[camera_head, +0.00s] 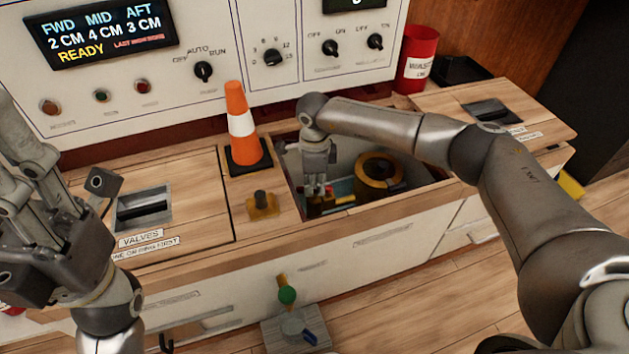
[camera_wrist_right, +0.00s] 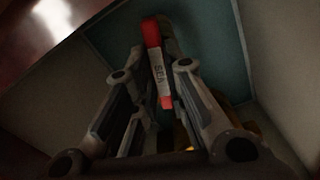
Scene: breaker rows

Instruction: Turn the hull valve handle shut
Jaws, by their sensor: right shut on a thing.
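My right gripper (camera_head: 318,192) reaches down into an open compartment (camera_head: 354,207) in the wooden counter. In the right wrist view, a red handle (camera_wrist_right: 152,36) with a white label reading "SEA" lies between its fingers (camera_wrist_right: 155,100). The gripper is shut on this handle. In the head view the fingers hide most of the handle, and the valve body under it cannot be made out. My left gripper (camera_head: 55,205) is at the left, above the counter and away from the compartment. Its fingers are spread and empty.
A yellow ring-shaped part (camera_head: 380,172) sits in the compartment, right of the gripper. An orange-and-white cone (camera_head: 240,125) stands at its left edge. A closed hatch marked "VALVES" (camera_head: 190,165) lies left. A red waste bin (camera_head: 417,62) stands behind. The control panel (camera_head: 220,30) bounds the back.

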